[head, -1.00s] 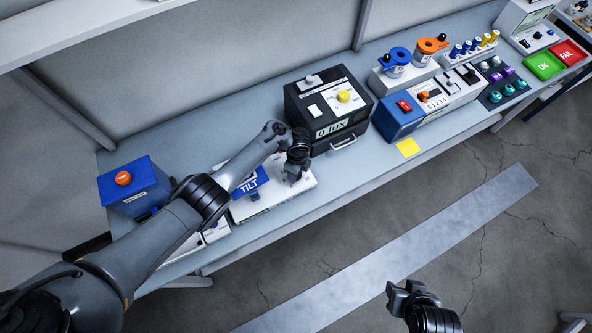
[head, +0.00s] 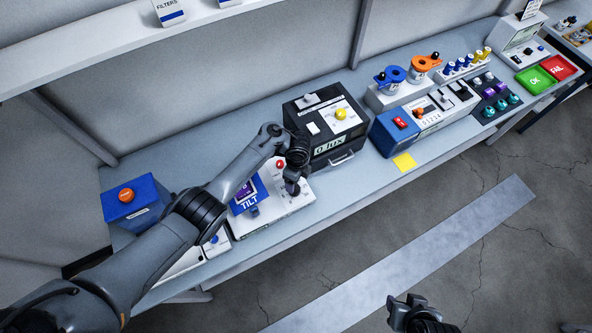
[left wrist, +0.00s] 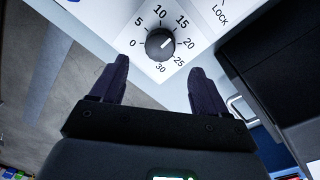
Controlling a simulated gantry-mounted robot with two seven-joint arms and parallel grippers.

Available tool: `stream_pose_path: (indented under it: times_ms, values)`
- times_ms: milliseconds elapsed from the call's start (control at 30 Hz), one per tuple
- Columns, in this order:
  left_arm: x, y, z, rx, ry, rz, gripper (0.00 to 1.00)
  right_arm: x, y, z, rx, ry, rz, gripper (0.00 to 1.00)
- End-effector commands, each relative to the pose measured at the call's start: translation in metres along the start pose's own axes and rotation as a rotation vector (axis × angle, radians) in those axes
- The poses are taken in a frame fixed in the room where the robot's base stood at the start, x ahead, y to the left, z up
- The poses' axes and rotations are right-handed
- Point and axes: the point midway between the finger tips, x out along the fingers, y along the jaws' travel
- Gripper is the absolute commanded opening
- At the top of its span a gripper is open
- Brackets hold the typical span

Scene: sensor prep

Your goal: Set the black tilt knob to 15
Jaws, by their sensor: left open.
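The black tilt knob (left wrist: 160,44) sits on a white plate with a dial marked 0 to 30 in the left wrist view. Its white mark points up and right, toward the 15 to 20 side; the exact reading is hard to tell. My left gripper (left wrist: 160,78) is open, with one finger on each side just short of the knob, not closed on it. In the head view my left gripper (head: 293,184) is over the right part of the white TILT unit (head: 270,228) and hides the knob. My right gripper (head: 406,303) hangs over the floor, its jaws unclear.
A black box reading 0 lux (head: 325,132) stands close to the right of the left gripper. A red button (head: 280,164) is on the TILT unit's back. A blue box (head: 133,203) with an orange button is at the left. A LOCK label (left wrist: 220,15) is beside the dial.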

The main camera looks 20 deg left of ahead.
Motion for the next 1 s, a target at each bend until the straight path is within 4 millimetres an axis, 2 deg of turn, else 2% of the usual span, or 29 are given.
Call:
stream_pose_path:
  times_ms: [33,100,300,800,1000]
  values:
    - [-0.011,-0.001,0.000,0.001,0.000,-0.003,0.75,-0.005,0.001,-0.002,-0.002,0.000,0.001,0.43]
    - [-0.021,-0.001,0.000,0.000,0.000,-0.002,0.75,-0.008,0.001,-0.002,-0.004,0.000,0.003,0.43]
    - [-0.036,0.000,0.000,0.000,0.000,-0.001,0.75,-0.012,0.002,-0.003,-0.008,-0.001,0.006,0.43]
    - [-0.039,0.000,0.000,0.000,-0.001,-0.001,0.75,-0.012,0.001,-0.004,-0.003,-0.001,0.003,0.43]
    - [-0.032,0.004,-0.003,-0.039,-0.001,-0.019,0.75,-0.014,0.000,-0.004,0.001,0.000,-0.001,0.43]
